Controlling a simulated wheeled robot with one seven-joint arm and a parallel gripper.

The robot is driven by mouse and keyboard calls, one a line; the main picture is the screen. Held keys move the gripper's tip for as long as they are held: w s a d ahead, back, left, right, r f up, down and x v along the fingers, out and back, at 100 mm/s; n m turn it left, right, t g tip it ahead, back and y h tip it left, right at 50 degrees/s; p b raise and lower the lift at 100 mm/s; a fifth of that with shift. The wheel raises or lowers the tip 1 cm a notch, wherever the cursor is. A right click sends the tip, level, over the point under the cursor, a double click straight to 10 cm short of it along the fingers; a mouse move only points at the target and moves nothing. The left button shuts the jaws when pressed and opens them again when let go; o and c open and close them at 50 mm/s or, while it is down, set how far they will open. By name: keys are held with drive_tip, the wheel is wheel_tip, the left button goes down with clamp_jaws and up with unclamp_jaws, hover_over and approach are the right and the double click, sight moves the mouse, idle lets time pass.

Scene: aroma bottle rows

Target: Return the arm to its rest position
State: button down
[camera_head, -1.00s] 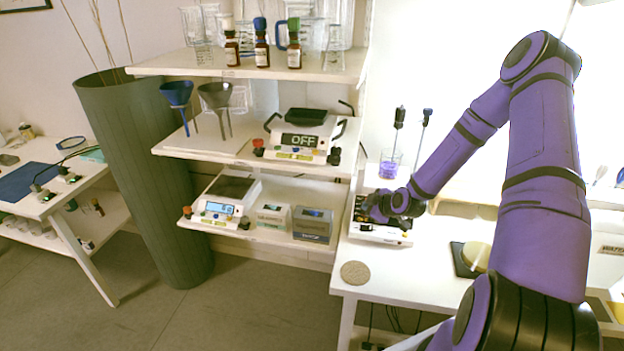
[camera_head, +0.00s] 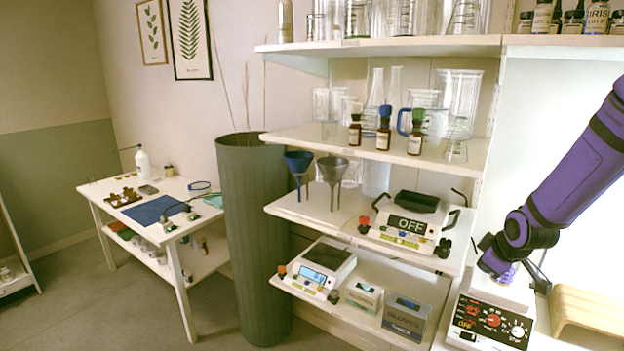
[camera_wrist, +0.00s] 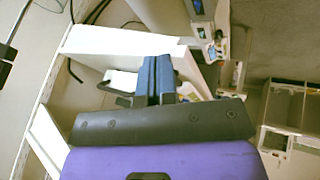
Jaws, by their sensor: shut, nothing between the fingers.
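My purple arm (camera_head: 580,170) comes in from the right in the head view. It is bent, with its wrist (camera_head: 515,240) above a hotplate-like device with a red and a white dial (camera_head: 490,322). In the wrist view, my gripper (camera_wrist: 156,62) has its two blue-grey fingers together, shut and empty. Beyond the fingers are a white shelf edge (camera_wrist: 120,42) and a device partly hidden behind them. The fingertips cannot be made out clearly in the head view.
A wooden stand (camera_head: 590,308) is at the right. Floor at lower left is clear.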

drive_tip(key=s+a+r+m+h, duration=0.1)
drive_tip(key=s+a+r+m, duration=0.15)
drive_tip(key=s+r, duration=0.5)
drive_tip(key=s+a+r+m, duration=0.2)
drive_tip(key=s+a+r, duration=0.25)
drive_tip(key=r, duration=0.55)
drive_tip(key=s+a+r+m, duration=0.2)
drive_tip(key=s+r, duration=0.1)
drive_tip(key=s, duration=0.6)
drive_tip(key=s+a+r+m+g+y, duration=0.1)
drive_tip(key=s+r, duration=0.3)
drive_tip(key=s, duration=0.5)
drive_tip(key=shift+a+m, duration=0.45)
drive_tip(key=shift+a, duration=0.3)
